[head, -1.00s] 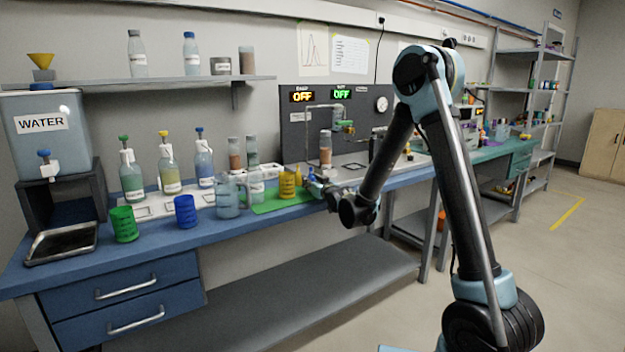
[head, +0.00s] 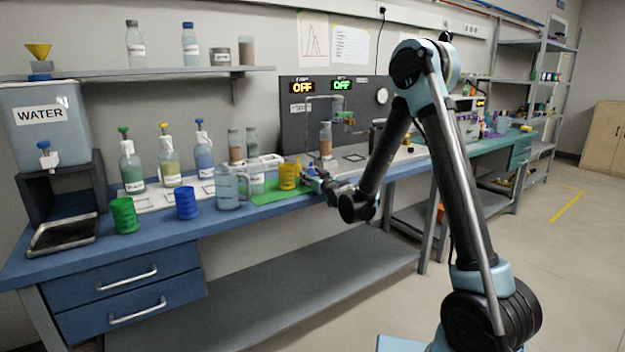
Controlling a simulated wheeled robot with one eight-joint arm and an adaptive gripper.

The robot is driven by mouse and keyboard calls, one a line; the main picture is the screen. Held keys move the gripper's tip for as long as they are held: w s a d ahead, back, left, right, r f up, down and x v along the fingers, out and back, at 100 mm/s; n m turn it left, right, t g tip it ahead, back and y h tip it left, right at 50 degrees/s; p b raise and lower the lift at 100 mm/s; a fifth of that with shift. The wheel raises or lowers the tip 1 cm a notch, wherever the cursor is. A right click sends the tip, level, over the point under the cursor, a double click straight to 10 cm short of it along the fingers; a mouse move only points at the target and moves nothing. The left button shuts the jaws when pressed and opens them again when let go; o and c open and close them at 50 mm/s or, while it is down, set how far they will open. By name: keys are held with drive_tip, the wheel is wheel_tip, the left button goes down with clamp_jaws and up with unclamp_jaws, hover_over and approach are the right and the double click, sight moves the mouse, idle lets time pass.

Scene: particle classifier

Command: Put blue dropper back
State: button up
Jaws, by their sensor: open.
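The blue-topped dropper bottle (head: 204,164) stands upright on the white tray (head: 152,203), at the right end of a row with a green-topped bottle (head: 131,170) and a yellow-topped bottle (head: 170,170). My gripper (head: 312,180) is open, low over the front of the bench, to the right of the yellow beaker (head: 288,177) and well to the right of the dropper bottles. A small blue spot (head: 311,170) shows at its tips. I cannot tell whether it is a separate thing or part of the gripper.
A green cup (head: 124,216), a blue cup (head: 186,204) and a clear jug (head: 229,188) stand along the front of the bench. A green mat (head: 262,198) lies by the yellow beaker. A water tank (head: 45,125) stands at the left. A panel (head: 290,125) rises behind the bench.

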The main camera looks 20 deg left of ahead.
drive_tip(key=f+v, duration=0.1)
drive_tip(key=v, duration=1.1)
drive_tip(key=s+d+m+g+h, duration=0.2)
drive_tip(key=s+d+h, duration=0.15)
drive_tip(key=d, duration=1.05)
drive_tip(key=s+d+m+g+h, duration=0.2)
drive_tip(key=d+h, duration=0.3)
drive_tip(key=d, duration=0.8)
drive_tip(key=s+d+f+m+g+h, duration=0.1)
drive_tip(key=s+d+f+g, duration=0.1)
drive_tip(key=s+d, duration=0.3)
drive_tip(key=s+d+f+m+g+h, duration=0.1)
drive_tip(key=s+d, duration=0.5)
drive_tip(key=s, duration=0.7)
drive_tip(key=s+d+f+m+g+h, duration=0.1)
drive_tip(key=s+d+f+g, duration=0.3)
drive_tip(key=s, duration=0.5)
drive_tip(key=shift+s+d+m, duration=0.35)
drive_tip(key=shift+d+m, duration=0.15)
drive_tip(key=shift+d, duration=0.65)
drive_tip(key=shift+f, duration=0.15)
drive_tip(key=shift+w+f, duration=0.2)
drive_tip(key=shift+w, duration=0.3)
